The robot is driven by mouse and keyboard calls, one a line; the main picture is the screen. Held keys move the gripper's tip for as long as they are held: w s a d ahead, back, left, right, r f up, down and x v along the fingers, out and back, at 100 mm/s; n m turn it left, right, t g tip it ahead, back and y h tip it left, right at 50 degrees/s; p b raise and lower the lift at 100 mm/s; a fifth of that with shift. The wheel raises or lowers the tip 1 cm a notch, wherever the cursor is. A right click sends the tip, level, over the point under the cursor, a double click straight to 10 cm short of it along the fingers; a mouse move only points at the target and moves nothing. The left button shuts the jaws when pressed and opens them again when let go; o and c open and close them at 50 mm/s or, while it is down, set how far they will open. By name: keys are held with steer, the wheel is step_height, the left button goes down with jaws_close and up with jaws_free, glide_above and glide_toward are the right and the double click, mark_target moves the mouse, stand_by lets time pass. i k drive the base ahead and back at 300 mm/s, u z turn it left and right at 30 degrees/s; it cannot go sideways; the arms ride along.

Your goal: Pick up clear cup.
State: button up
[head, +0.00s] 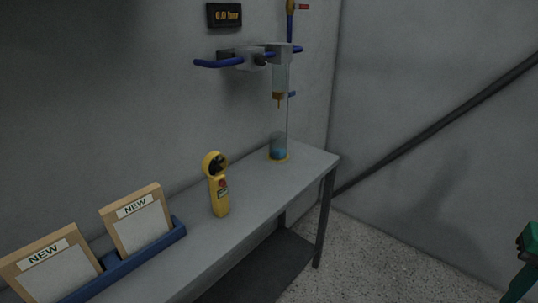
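A clear cup (278,147) with blue liquid in its lower part stands upright near the far right end of the grey table (262,195). It sits at a yellow base, below a clear tube (279,80) with a brass tip. A green part at the right edge (527,245) may belong to my arm; it is cut off by the frame. My gripper's fingers do not show, and nothing is seen touching the cup.
A yellow handheld meter (219,190) stands left of the cup. A blue tray (150,250) holds two framed "NEW" cards (138,222). Blue pipes and a pressure display (224,15) are on the wall above. Floor (370,255) right of the table is clear.

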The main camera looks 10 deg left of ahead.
mark_target(278, 140)
steer(key=u, duration=0.15)
steer(key=i, duration=1)
steer(key=z, duration=0.05)
